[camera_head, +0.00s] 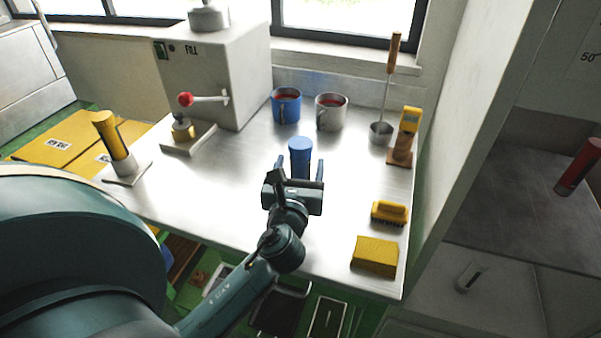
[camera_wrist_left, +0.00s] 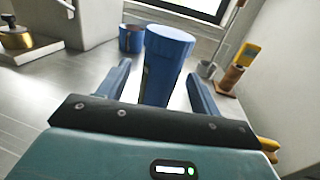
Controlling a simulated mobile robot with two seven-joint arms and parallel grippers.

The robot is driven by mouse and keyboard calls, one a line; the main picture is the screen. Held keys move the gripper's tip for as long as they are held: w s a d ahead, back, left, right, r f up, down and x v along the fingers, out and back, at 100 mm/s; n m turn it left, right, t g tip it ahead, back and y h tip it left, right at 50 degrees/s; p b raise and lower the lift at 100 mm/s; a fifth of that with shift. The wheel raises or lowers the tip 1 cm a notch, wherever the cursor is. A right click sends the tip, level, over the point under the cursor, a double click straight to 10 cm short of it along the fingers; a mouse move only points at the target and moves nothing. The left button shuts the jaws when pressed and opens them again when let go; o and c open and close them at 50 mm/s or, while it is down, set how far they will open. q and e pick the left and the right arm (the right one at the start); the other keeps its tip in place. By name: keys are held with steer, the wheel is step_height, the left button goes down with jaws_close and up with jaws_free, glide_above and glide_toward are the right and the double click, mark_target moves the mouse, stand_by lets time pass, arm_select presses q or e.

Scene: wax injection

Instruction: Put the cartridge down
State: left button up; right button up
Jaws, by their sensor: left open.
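A blue cartridge (camera_head: 300,152) stands upright on the steel table, near its middle. It also shows in the left wrist view (camera_wrist_left: 166,62), between the two fingers. My left gripper (camera_head: 300,176) is open around the cartridge, with a finger on each side. In the left wrist view my left gripper (camera_wrist_left: 155,92) shows gaps between both fingers and the cartridge. The cartridge's lower part is hidden behind the gripper body. My right gripper is not in view.
A blue mug (camera_head: 286,106) and a grey mug (camera_head: 331,112) stand behind. A grey machine (camera_head: 214,75) with a red-knobbed lever is at the back left. A yellow cylinder (camera_head: 112,135) stands left. A brush (camera_head: 390,213) and a yellow sponge (camera_head: 375,256) lie right. Clear table surrounds the cartridge.

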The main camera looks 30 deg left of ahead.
arm_select(q)
steer(key=shift+x, duration=1.95)
